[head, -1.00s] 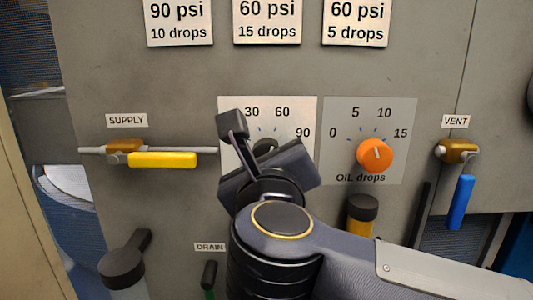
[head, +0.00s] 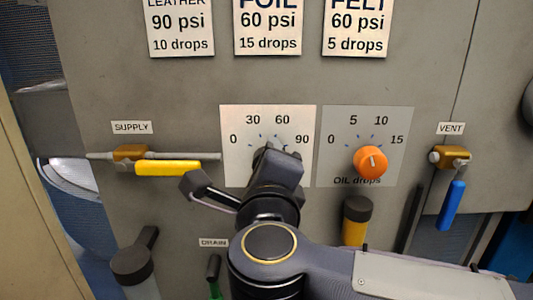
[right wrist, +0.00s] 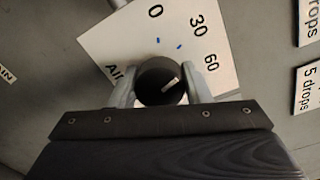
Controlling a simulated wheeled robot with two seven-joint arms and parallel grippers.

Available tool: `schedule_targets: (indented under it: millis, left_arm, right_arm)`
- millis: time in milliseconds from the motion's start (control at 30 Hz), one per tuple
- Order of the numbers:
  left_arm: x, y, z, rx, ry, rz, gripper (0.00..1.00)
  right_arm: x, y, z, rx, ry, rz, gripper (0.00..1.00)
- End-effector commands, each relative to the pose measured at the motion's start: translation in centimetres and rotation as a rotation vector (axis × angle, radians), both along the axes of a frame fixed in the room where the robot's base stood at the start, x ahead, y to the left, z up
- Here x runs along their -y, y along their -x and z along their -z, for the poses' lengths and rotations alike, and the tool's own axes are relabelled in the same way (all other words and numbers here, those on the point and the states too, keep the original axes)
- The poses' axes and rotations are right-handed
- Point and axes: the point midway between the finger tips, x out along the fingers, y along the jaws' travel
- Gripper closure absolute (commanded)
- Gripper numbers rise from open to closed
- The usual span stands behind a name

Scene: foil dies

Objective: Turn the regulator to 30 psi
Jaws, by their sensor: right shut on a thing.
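The regulator's white dial plate (head: 235,170) is on the grey panel, marked 0, 30, 60 and 90. Its black knob (right wrist: 152,75) shows in the right wrist view, between the two pale fingers of my right gripper (right wrist: 161,88), which is shut on it. The knob's white mark points roughly between 30 and 60 in that view; the exact reading is hard to tell at this slant. In the head view my right gripper (head: 273,165) covers the knob and the lower middle of the plate. My left gripper is not in view.
The oil drops plate with an orange knob (head: 370,162) is just right of the dial. A yellow supply lever (head: 168,168) is at left, near my gripper's side. A blue vent lever (head: 456,200) is at right. Instruction cards (head: 268,35) are above.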

Motion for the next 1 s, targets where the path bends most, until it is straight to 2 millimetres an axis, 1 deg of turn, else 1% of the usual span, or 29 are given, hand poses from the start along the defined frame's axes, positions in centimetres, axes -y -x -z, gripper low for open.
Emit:
schedule_targets:
  millis: [33,300,700,733,867,1000]
  left_arm:
    - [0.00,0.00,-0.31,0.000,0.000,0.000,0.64]
    - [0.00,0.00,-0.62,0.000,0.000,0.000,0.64]
    - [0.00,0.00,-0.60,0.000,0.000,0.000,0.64]
    - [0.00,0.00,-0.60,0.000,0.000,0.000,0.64]
    - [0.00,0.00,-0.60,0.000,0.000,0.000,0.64]
    - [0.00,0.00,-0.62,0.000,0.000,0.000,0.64]
  right_arm:
    - [-0.08,0.03,-0.08,-0.001,0.019,-0.002,0.80]
    - [-0.07,0.01,0.10,-0.002,0.077,-0.002,0.80]
    - [-0.09,0.01,0.18,-0.002,0.081,-0.002,0.80]
    - [-0.09,0.02,0.18,-0.002,0.081,-0.002,0.53]
    - [-0.07,0.00,0.15,-0.001,0.080,-0.002,0.36]
    - [-0.06,0.00,0.11,-0.001,0.079,-0.001,0.35]
